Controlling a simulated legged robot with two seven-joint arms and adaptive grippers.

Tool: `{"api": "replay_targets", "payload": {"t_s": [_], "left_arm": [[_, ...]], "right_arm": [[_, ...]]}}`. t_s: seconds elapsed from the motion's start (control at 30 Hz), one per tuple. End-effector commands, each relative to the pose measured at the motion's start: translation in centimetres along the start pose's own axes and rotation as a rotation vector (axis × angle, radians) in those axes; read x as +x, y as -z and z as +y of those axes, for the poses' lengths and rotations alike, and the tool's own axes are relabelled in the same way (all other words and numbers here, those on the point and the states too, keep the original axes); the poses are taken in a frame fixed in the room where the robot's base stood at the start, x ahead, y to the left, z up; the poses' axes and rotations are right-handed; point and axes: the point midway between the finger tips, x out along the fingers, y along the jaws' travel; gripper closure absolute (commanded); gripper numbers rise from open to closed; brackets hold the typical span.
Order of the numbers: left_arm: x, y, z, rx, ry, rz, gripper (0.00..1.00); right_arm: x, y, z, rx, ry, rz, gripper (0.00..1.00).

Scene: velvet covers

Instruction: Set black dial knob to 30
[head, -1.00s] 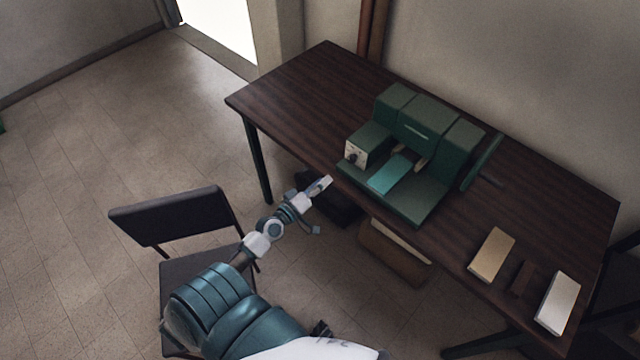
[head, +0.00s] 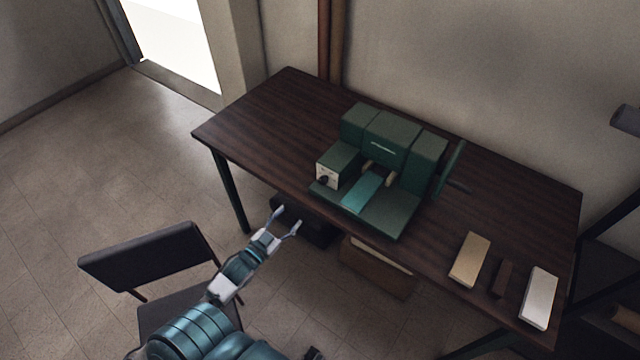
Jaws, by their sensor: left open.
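The black dial knob (head: 323,181) is a small dark knob on the pale front plate (head: 329,174) of a green machine (head: 385,150). The machine stands on a dark wooden table. The dial's numbers are too small to read. My left gripper (head: 286,219) is open and empty, with its two fingers apart. It is in front of the table's near edge, below and to the left of the knob, not touching it. My right gripper is not in view.
The dark table (head: 260,115) has free room left of the machine. A tan block (head: 469,260), a dark brown block (head: 502,278) and a white block (head: 539,298) lie at the right. A black chair (head: 145,255) stands beside my left arm. A brown box (head: 378,270) is under the table.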

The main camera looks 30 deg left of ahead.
Motion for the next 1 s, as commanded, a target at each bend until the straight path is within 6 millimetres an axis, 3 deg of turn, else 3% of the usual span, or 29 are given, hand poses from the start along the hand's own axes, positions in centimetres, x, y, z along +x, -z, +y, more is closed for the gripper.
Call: {"api": "replay_targets", "payload": {"t_s": [0.17,0.7,1.0], "left_arm": [[1.2,0.2,0.1,0.045,-0.003,0.006,0.42],[13.3,0.2,0.1,0.04,-0.003,0.004,0.42],[16.9,0.1,0.2,0.039,-0.004,0.002,0.42]], "right_arm": [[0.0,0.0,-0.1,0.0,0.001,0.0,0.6],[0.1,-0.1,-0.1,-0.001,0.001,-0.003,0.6],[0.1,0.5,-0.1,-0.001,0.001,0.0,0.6]]}}
